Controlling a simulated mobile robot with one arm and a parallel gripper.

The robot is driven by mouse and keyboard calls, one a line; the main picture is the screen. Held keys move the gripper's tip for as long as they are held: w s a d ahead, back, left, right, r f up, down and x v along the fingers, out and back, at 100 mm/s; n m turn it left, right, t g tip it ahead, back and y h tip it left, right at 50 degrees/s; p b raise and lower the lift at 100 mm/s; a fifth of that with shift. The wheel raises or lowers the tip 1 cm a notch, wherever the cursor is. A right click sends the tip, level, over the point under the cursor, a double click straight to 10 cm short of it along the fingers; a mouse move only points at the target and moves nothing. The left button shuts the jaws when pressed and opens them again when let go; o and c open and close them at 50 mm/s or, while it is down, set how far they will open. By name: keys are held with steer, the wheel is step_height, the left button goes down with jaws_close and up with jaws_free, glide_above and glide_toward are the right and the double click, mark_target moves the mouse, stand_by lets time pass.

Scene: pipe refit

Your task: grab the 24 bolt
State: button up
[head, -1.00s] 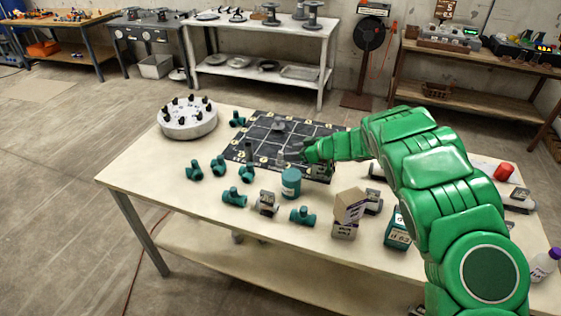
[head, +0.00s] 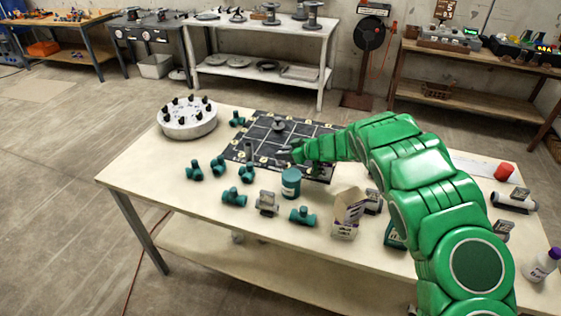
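A black mat (head: 240,149) with a white grid and yellow labels lies on the table, with small grey metal pieces on it. One grey piece (head: 278,126) stands in an upper cell and another upright grey piece (head: 248,150) is at the left. The labels are too small to read, so I cannot tell which piece is the 24 bolt. My gripper (head: 290,155) is low over the middle of the mat, close to small grey parts. Its fingers are too small to show whether they are open, and my green arm hides the mat's right side.
A white round holder (head: 188,130) with black knobs stands at the table's far left. Several teal pipe fittings (head: 234,197), a teal canister (head: 290,186) and an open box (head: 347,222) stand in front of the mat. The table's left front (head: 150,185) is clear.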

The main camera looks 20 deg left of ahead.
jaws_close()
